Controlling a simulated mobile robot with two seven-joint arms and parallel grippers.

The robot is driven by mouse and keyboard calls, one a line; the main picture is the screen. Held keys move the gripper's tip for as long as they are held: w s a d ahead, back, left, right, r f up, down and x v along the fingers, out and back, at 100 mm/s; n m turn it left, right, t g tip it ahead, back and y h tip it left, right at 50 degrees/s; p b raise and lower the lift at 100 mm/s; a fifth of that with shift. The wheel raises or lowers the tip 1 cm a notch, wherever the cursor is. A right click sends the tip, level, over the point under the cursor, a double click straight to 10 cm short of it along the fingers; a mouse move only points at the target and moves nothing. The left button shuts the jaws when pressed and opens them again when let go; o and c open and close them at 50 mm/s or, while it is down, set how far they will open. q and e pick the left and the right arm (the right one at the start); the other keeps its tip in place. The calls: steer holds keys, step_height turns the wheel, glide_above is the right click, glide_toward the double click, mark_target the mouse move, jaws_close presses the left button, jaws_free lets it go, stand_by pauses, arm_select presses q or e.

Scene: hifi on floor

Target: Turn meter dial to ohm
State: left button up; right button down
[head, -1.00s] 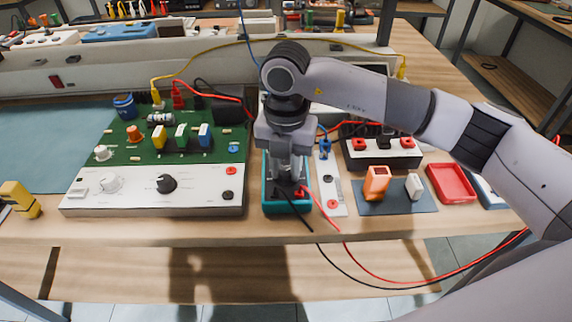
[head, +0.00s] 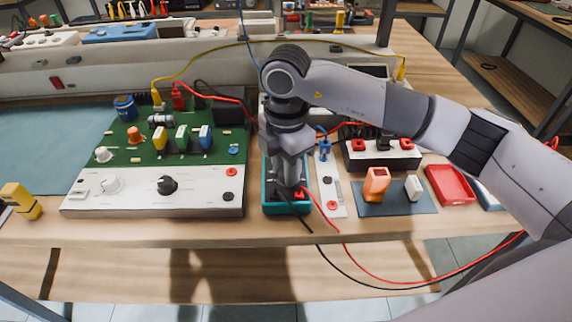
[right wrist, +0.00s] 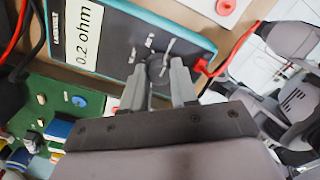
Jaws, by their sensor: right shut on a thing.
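The meter (head: 268,208) is a teal-edged box with a dark face, lying on the bench to the right of the green circuit board. In the right wrist view its white display (right wrist: 84,28) reads "0.2 ohm". The round dark dial (right wrist: 157,70) sits between the fingertips of my right gripper (right wrist: 163,78), with small white marks around it. My right gripper (head: 288,187) points down over the meter and is shut on the dial. The gripper partly hides the dial and the meter. My left gripper is in neither view.
The green circuit board (head: 190,140) with a white knob panel (head: 205,200) stands left of the meter. Red (head: 345,240) and black leads run from the meter over the bench edge. A grey mat (head: 400,203) with an orange block and a red tray (head: 450,184) lie to the right.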

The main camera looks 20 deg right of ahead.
steer(key=shift+r, duration=0.1)
stand_by(0.4)
steer(key=c, duration=0.9)
jaws_free()
steer(key=shift+o, duration=0.2)
steer(key=shift+r, duration=3.55)
